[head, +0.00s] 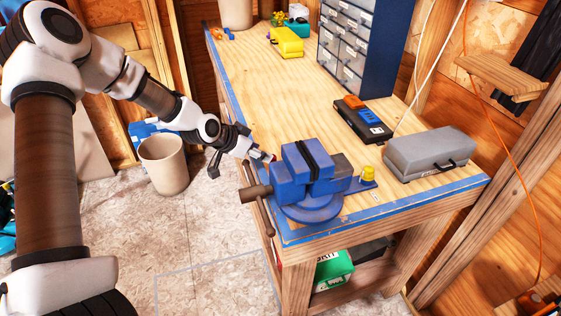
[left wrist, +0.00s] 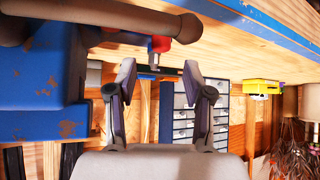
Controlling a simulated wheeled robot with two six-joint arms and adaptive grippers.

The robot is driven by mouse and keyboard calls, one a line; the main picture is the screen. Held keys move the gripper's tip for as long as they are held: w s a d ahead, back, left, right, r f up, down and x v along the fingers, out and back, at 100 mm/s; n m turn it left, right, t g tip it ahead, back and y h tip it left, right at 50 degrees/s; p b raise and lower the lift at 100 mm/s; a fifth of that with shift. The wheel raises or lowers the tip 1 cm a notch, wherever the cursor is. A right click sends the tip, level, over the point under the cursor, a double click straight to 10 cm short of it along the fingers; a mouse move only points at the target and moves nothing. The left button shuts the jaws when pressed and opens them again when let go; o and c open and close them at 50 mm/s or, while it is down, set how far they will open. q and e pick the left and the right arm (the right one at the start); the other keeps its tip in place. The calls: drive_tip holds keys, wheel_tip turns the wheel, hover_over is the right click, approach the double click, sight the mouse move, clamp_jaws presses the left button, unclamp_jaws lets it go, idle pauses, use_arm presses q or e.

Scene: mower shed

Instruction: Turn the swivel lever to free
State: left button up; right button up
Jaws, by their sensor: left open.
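The blue bench vise (head: 307,172) sits at the near corner of the workbench; it also fills the left side of the left wrist view (left wrist: 40,90). A small lever with a red end (left wrist: 159,44) shows close in front of my left gripper (left wrist: 157,72), beside the vise. Its red tip (head: 272,158) shows in the head view. My left gripper (head: 262,156) is open, its fingers on either side of the line to the lever and apparently short of it. A yellow knob (head: 368,173) stands on the vise's right side. My right gripper is not in view.
The vise's brown screw handle (head: 263,212) hangs at the bench's front edge, close to my left gripper. A grey case (head: 430,152) and a black box (head: 362,120) lie on the bench. A beige bin (head: 164,165) stands on the floor behind my left arm.

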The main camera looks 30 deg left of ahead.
sight(275, 156)
use_arm(q)
drive_tip(key=shift+w+a+f+b, duration=0.2)
drive_tip(key=shift+w+f, duration=0.25)
drive_tip(key=shift+f, duration=0.15)
drive_tip(key=shift+w+a+f+b, duration=0.1)
drive_tip(key=shift+w+f+b, duration=0.05)
drive_tip(key=shift+w+f, duration=0.4)
drive_tip(key=w+d+f, duration=0.2)
drive_tip(key=shift+w+d+f+p, duration=0.1)
drive_tip(key=shift+w+d+p, duration=0.15)
drive_tip(key=shift+w+p, duration=0.15)
drive_tip(key=shift+w+f, duration=0.1)
drive_tip(key=shift+f, duration=0.1)
drive_tip(key=shift+a+f, duration=0.15)
drive_tip(key=shift+a, duration=0.25)
drive_tip(key=shift+d, duration=0.2)
clamp_jaws()
